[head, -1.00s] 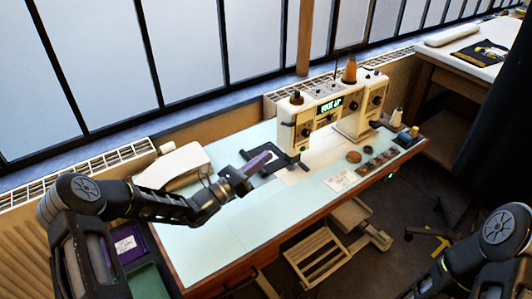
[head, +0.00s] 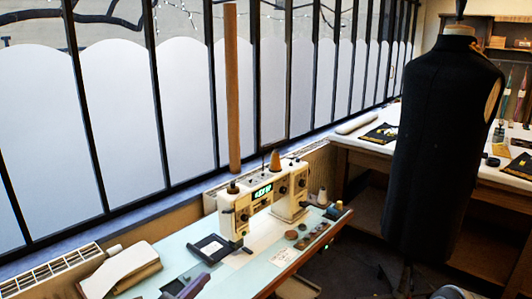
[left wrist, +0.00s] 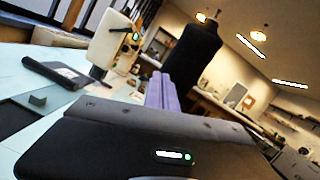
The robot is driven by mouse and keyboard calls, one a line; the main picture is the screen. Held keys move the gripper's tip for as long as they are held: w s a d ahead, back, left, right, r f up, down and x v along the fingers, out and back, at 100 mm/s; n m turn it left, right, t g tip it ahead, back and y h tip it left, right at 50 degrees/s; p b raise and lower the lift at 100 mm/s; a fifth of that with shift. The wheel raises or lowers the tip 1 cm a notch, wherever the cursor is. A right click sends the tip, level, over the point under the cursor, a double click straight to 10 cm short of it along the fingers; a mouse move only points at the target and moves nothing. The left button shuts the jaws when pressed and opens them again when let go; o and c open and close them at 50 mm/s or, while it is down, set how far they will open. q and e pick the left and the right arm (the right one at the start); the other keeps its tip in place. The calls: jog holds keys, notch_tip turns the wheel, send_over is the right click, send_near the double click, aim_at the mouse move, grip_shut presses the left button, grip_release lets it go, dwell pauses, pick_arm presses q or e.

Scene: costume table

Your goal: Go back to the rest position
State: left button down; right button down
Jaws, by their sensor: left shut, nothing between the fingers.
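My left gripper (head: 192,287) shows at the bottom edge of the head view, over the light blue costume table (head: 262,275). Its purple fingers also show in the left wrist view (left wrist: 162,95), shut together and empty. The fingertips are apart from the sewing machine (head: 262,205), which stands behind and to their right. A sliver of my right arm shows at the bottom right corner of the head view. My right gripper is outside the picture.
A dark flat frame (head: 212,247) lies left of the machine. A white padded form (head: 122,270) sits at the table's left. Small round pieces (head: 303,242) lie at right. A black dress form (head: 440,150) stands right, before a second table.

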pick_arm(q)
jog(key=s+d+f+m+g+h, duration=0.1)
jog(key=s+d+f+m+g, duration=1.05)
jog(key=s+d+f, duration=0.45)
jog(key=s+a+f+m+g+y, duration=0.2)
jog(key=s+f+m+y, duration=0.2)
jog(key=s+m, duration=0.5)
jog(key=s+a+f+m+g+y, duration=0.2)
jog(key=s+f+m+y, duration=0.3)
jog(key=s+f+m, duration=0.4)
jog(key=s+a+m, duration=0.1)
jog(key=s, duration=0.2)
jog(key=shift+a+f, duration=0.25)
